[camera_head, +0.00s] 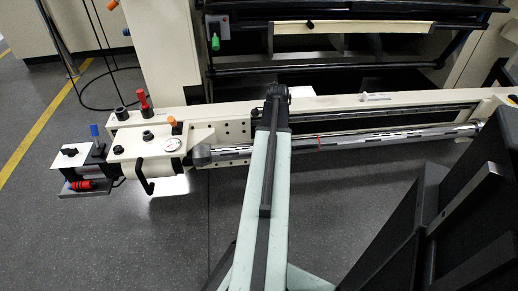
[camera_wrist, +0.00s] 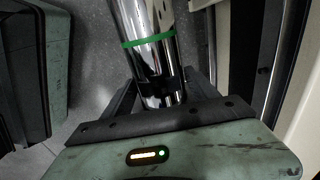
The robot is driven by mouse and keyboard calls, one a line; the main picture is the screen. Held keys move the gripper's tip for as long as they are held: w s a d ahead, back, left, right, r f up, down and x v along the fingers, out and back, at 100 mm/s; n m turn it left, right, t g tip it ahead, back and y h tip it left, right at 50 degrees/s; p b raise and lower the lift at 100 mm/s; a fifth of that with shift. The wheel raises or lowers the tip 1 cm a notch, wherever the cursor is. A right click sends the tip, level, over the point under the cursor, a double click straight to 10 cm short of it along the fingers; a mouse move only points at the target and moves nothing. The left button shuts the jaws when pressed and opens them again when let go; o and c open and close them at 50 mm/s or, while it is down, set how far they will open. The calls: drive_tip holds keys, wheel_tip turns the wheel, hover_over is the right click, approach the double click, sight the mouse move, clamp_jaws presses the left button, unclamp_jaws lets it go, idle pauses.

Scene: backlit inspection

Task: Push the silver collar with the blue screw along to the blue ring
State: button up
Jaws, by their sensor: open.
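A shiny silver rod (camera_head: 350,138) runs along the front of the cream machine, with a thin red ring (camera_head: 319,141) near its middle. In the wrist view, the rod (camera_wrist: 143,22) carries a green ring (camera_wrist: 148,40). My gripper (camera_wrist: 160,90) is open, with its dark fingers on either side of the rod just below the green ring. I cannot tell whether they touch it. In the head view, my arm hides part of the rod and I cannot make out the fingers. I cannot make out the silver collar with the blue screw or the blue ring.
A grey end piece (camera_head: 201,155) and a cream housing with a dial gauge (camera_head: 172,144) stand at the rod's left end. A black hooked handle (camera_head: 146,180) sticks out below. Dark panels (camera_head: 440,230) stand at the lower right. The grey floor is clear below the rod.

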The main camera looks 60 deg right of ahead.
wheel_tip(320, 180, up, 9)
drive_tip(key=p, duration=0.8)
drive_tip(key=shift+f, duration=0.35)
